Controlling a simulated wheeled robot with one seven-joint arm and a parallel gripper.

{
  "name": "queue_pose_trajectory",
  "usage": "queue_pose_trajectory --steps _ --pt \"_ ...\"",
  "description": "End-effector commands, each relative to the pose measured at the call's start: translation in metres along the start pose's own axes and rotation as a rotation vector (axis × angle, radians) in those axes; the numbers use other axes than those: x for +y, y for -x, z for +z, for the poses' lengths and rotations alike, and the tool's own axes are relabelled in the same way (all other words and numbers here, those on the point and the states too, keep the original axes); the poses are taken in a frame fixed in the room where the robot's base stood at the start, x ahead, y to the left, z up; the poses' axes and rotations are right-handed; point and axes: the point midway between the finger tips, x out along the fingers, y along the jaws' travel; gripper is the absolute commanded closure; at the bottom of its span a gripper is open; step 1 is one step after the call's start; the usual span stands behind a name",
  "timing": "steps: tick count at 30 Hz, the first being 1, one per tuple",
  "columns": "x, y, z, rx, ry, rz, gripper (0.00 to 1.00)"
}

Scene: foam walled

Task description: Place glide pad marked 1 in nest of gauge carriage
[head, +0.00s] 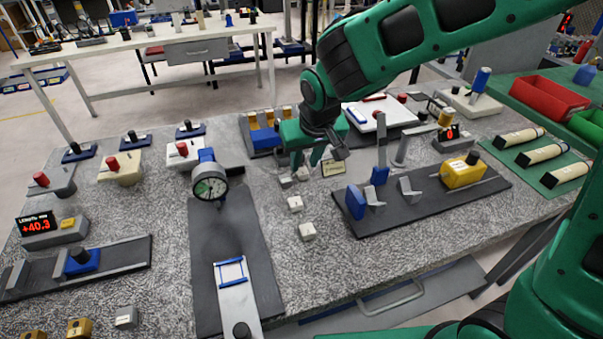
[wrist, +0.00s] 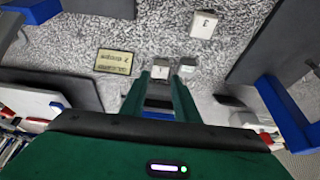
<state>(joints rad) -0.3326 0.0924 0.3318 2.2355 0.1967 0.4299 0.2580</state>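My gripper (head: 312,160) points down over the pads at the middle of the table. In the wrist view its two green fingers (wrist: 160,84) are apart with nothing held between them. A small pale pad (wrist: 160,71) shows beyond the gap; its mark is too small to read surely. Another pad (wrist: 203,24) has a dark numeral, seen upside down. In the head view two pale pads (head: 296,203) (head: 308,231) lie nearer the front, and others are partly hidden by my gripper. The gauge carriage (head: 240,303) is a light slide with a blue-edged, empty-looking nest (head: 230,272).
A dial gauge (head: 210,185) stands behind the carriage on a dark base (head: 205,240). A small sign (head: 333,167) stands beside my gripper. A dark fixture plate (head: 430,198) with blue, grey and yellow parts lies to the right. Speckled tabletop is clear between the pads and front edge.

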Motion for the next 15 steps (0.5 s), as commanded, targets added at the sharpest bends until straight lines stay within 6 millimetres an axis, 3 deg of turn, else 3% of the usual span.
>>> queue_pose_trajectory --steps 7,15 --pt "0.0 -0.034 0.002 -0.005 0.0 0.001 0.72" --pt "0.0 -0.042 0.001 -0.002 0.0 0.0 0.72"
